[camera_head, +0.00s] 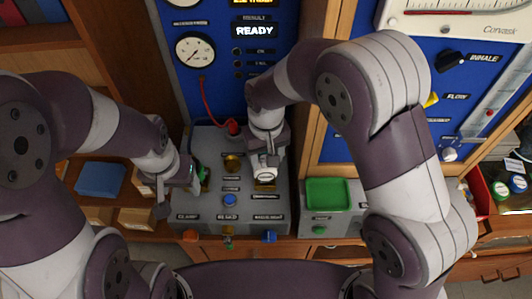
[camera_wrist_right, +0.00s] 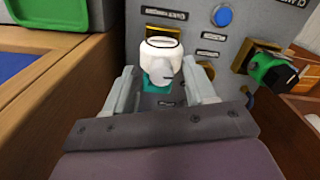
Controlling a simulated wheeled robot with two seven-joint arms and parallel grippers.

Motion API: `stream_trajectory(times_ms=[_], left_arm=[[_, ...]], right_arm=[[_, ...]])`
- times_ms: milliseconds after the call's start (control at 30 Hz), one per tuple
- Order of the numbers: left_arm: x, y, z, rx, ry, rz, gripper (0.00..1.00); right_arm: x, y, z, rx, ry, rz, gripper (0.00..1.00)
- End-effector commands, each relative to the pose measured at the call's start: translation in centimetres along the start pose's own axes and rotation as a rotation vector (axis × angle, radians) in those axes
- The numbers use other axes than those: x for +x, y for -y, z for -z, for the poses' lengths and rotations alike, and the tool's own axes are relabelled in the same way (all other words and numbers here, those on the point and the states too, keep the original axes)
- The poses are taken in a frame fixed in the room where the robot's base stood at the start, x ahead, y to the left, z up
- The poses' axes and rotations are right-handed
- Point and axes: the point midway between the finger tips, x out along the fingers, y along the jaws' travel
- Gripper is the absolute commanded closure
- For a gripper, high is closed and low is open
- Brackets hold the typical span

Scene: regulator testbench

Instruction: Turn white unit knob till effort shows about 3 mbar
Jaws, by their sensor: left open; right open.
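The white unit (camera_wrist_right: 161,60) sits on the grey bench panel, its round white top facing the wrist camera. It also shows in the head view (camera_head: 265,177). My right gripper (camera_wrist_right: 162,78) is open, with one finger on each side of the white unit; gaps show beside it, and contact cannot be told. My left gripper (camera_head: 193,178) is beside the green unit (camera_head: 204,175), which also shows in the right wrist view (camera_wrist_right: 272,72). A round dial gauge (camera_head: 195,50) is on the blue panel; its reading is too small to tell.
A display (camera_head: 254,31) reads READY; the yellow one above is cut off. A red hose (camera_head: 205,105) runs to the grey bench (camera_head: 210,145). A green tray (camera_head: 327,193) is to the right. A large scale (camera_head: 460,8) at top right is partly cut off.

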Motion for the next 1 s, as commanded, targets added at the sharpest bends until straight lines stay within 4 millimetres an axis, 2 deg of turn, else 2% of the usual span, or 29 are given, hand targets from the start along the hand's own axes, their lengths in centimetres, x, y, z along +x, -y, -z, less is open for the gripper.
stream_trajectory(times_ms=[33, 200, 633, 1000], left_arm=[[0.02, 0.00, 0.00, 0.000, 0.000, 0.000, 0.37], [0.03, 0.00, 0.01, 0.000, 0.000, 0.000, 0.37], [-0.22, 0.00, 0.03, 0.000, 0.000, 0.000, 0.37], [-0.91, 0.00, 0.11, 0.000, 0.000, 0.000, 0.37]], right_arm=[[0.01, 0.00, 0.01, 0.000, 0.000, 0.000, 0.45], [-0.01, 0.00, 0.02, 0.000, 0.000, 0.000, 1.00], [-0.12, 0.01, 0.07, 0.074, -0.001, 0.000, 1.00], [-0.18, 0.00, 0.10, 0.376, -0.002, 0.001, 1.00]])
